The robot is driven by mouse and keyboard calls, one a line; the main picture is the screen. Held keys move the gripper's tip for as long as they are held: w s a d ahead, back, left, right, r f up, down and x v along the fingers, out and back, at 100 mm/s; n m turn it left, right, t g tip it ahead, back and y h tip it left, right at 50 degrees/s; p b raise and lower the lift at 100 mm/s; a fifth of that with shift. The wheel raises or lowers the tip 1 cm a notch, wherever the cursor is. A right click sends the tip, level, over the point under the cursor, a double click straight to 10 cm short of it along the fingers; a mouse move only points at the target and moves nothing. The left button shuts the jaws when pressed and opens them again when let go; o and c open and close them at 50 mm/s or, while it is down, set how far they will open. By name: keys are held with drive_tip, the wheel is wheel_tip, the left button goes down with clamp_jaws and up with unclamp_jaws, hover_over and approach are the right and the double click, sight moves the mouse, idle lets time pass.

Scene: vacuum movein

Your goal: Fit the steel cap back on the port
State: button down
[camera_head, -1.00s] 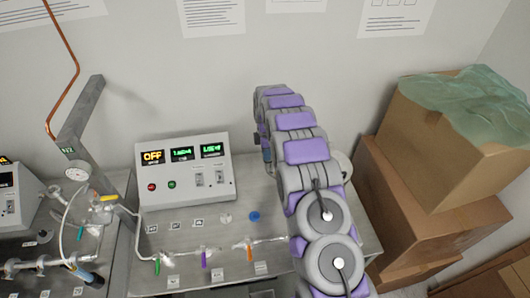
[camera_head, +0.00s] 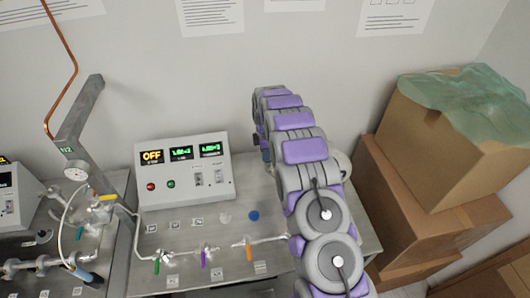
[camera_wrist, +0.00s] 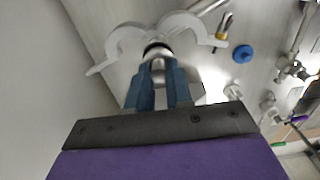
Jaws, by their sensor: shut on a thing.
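In the wrist view my gripper (camera_wrist: 159,76) has its two blue fingers closed on a small shiny steel piece, which I take to be the steel cap (camera_wrist: 158,66). A dark ring (camera_wrist: 157,46) shows just beyond the fingertips, at the end of the steel piece. A pale grey clamp (camera_wrist: 187,20) lies open, with curved arms on both sides of that ring. The port is not clearly visible; I cannot tell whether cap and port touch. In the head view my arm hides the gripper, cap and clamp.
A blue disc (camera_head: 254,215) lies on the steel bench (camera_head: 190,240); it also shows in the wrist view (camera_wrist: 243,53). The control box (camera_head: 183,170) reads OFF. Pipework with coloured valve handles (camera_head: 203,258) runs along the front. Cardboard boxes (camera_head: 435,190) stand at right.

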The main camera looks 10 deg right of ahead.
drive_tip(key=shift+f, duration=0.1)
idle(0.3)
drive_tip(key=c, duration=0.9)
unclamp_jaws()
drive_tip(key=shift+c, duration=0.2)
wheel_tip(320, 180, up, 17)
drive_tip(key=shift+b, duration=0.4)
drive_tip(key=shift+a, duration=0.1)
